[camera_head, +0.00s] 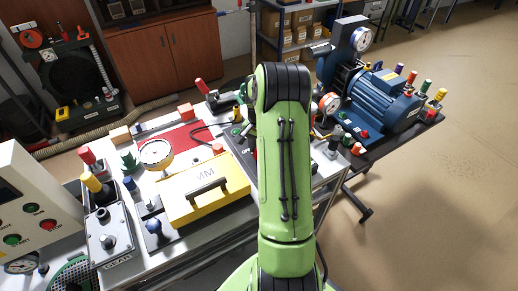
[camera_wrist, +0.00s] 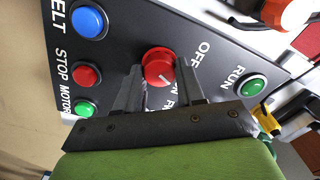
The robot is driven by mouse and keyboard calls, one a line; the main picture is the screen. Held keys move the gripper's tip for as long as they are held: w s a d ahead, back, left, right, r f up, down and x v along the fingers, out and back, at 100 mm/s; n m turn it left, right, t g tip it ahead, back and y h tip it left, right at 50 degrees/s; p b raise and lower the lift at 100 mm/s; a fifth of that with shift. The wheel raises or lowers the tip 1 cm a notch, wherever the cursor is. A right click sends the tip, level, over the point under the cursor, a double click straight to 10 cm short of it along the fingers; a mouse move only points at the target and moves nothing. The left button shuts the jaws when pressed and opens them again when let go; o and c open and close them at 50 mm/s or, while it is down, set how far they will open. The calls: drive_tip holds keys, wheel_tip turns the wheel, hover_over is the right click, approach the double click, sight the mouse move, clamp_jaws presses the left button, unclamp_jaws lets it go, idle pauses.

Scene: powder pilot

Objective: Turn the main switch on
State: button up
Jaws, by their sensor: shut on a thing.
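The main switch, a round red knob (camera_wrist: 157,62) with a white pointer line, sits on a dark control panel (camera_wrist: 120,48) in the wrist view. The word OFF is printed to its right, and other lettering below it is partly covered by my fingers. My gripper (camera_wrist: 160,75) has one finger on each side of the knob and is shut on it. In the head view my green arm hides the gripper and the knob; a small part of the panel (camera_head: 246,153) with OFF lettering shows left of the arm.
On the panel are a blue button (camera_wrist: 89,23), a red STOP button (camera_wrist: 87,75), a green MOTOR button (camera_wrist: 84,108) and a green RUN button (camera_wrist: 252,86). A yellow case (camera_head: 205,207) and a blue motor (camera_head: 383,103) stand either side of my arm.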

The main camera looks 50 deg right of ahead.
drive_tip(key=shift+m, duration=1.1)
drive_tip(key=o, duration=1)
drive_tip(key=shift+r, duration=0.1)
wheel_tip(320, 180, up, 16)
drive_tip(key=shift+f+p, duration=0.15)
drive_tip(key=shift+p, duration=0.5)
